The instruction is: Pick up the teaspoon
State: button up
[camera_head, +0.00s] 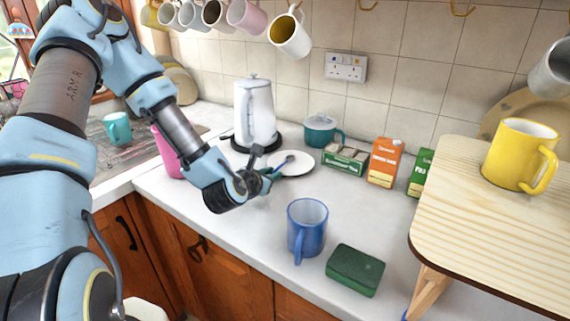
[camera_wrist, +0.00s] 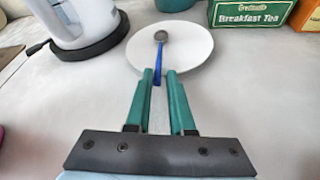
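The teaspoon (camera_wrist: 159,62) has a blue handle and a grey metal bowl. It lies on a white saucer (camera_wrist: 192,48), with its bowl on the far side and its handle pointing towards me. In the head view the teaspoon (camera_head: 281,165) lies on the saucer (camera_head: 302,161), right by my gripper (camera_head: 271,174). In the wrist view my gripper (camera_wrist: 159,76) has two green fingers a small gap apart. The handle's near end lies between the fingertips, with narrow gaps on each side. Whether the fingers touch it is not clear.
A white kettle (camera_head: 254,112) on a black base stands left of the saucer. A teal pot (camera_head: 320,131), tea box (camera_head: 345,158) and orange carton (camera_head: 384,162) stand behind and right. A blue mug (camera_head: 307,228) and green sponge (camera_head: 355,270) are nearer me.

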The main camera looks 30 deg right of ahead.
grip_shut()
jog(key=shift+r, duration=0.1)
dwell(0.3)
